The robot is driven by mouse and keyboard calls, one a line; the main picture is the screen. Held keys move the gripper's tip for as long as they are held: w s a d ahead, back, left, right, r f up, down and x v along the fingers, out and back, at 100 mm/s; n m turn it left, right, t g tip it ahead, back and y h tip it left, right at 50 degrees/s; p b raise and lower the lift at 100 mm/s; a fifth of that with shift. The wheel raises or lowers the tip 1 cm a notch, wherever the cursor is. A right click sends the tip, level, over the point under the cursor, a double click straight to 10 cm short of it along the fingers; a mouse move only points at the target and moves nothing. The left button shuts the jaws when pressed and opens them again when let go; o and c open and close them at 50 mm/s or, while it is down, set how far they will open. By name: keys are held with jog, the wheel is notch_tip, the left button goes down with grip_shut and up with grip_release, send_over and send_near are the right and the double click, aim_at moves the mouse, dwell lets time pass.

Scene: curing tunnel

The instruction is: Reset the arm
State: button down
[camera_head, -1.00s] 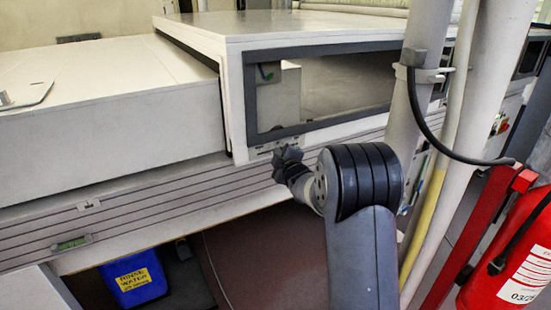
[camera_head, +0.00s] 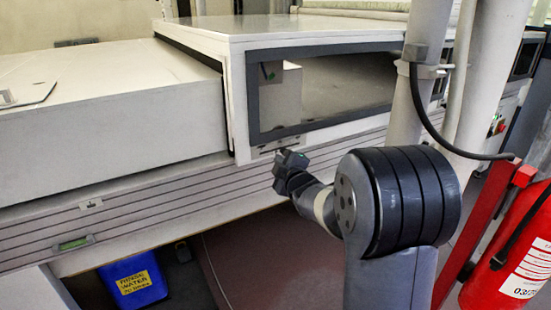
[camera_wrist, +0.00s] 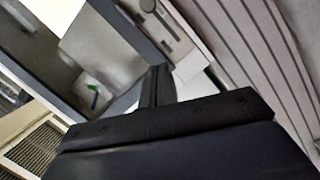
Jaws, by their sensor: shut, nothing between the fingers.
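My gripper (camera_wrist: 157,84) shows in the wrist view as dark fingers pressed together, with nothing between them. In the head view, the dark end of my arm is in front of the striped front panel, below the tunnel window; the fingertips cannot be made out there. The arm is bent, with its large ribbed joint nearest the camera. The white curing tunnel (camera_head: 240,35) with its dark-framed window (camera_head: 340,90) stands behind the arm. The window frame also shows in the wrist view (camera_wrist: 125,30), tilted.
A red fire extinguisher (camera_head: 505,255) and red post (camera_head: 480,230) are at the lower right. A blue bin (camera_head: 135,280) with a yellow label sits under the machine. A flat white section (camera_head: 100,90) extends left.

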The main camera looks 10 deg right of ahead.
jog(key=shift+s+d, duration=0.1)
jog(key=shift+s, duration=0.7)
